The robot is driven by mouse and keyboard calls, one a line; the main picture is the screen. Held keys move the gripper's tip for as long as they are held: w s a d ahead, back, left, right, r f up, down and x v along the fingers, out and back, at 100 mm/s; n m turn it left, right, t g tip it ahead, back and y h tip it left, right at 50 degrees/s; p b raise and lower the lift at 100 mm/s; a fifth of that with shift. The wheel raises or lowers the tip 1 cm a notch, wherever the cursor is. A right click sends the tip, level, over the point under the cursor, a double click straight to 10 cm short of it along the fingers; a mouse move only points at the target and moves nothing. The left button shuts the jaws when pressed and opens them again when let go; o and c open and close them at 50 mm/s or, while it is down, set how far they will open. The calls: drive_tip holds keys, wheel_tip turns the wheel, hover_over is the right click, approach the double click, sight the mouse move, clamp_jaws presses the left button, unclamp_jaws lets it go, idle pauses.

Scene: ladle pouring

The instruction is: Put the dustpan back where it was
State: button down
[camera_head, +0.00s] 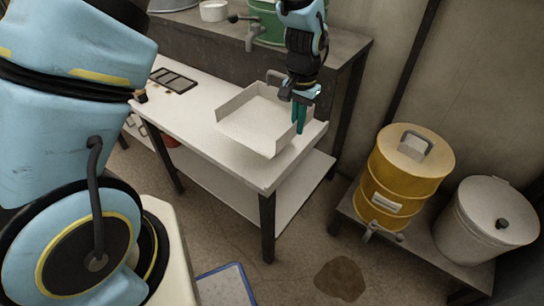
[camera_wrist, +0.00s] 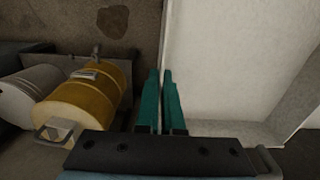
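The dustpan (camera_head: 262,122) is a pale, shallow pan with raised walls and a grey handle (camera_head: 275,76) at the back. It sits over the right end of the white table, and its pale inside (camera_wrist: 235,55) fills the right of the wrist view. My gripper (camera_head: 299,126) points down at the pan's right side wall. In the wrist view its two teal fingers (camera_wrist: 160,80) are close together with a narrow gap, beside the pan's edge. Whether that wall is pinched between them is unclear.
The white table (camera_head: 200,98) has bare space left of the pan and a dark divided tray (camera_head: 173,80). A yellow drum (camera_head: 405,180) and a grey lidded bin (camera_head: 485,222) stand on a low bench at right. A dark stain (camera_head: 340,278) marks the floor.

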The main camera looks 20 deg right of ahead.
hover_over(295, 159)
wheel_tip(295, 159, down, 8)
drive_tip(key=shift+a+f+p, duration=0.1)
drive_tip(key=shift+f+p, duration=0.4)
drive_tip(key=shift+f, duration=0.15)
drive_tip(key=shift+f+b, duration=0.3)
drive_tip(key=shift+f, duration=0.1)
drive_tip(key=c, duration=1.1)
unclamp_jaws()
drive_tip(key=shift+s, duration=0.1)
drive_tip(key=shift+o, duration=0.2)
drive_tip(key=shift+r, duration=0.15)
wheel_tip(295, 159, up, 12)
drive_tip(key=shift+r+b, duration=0.25)
drive_tip(key=shift+b, duration=0.1)
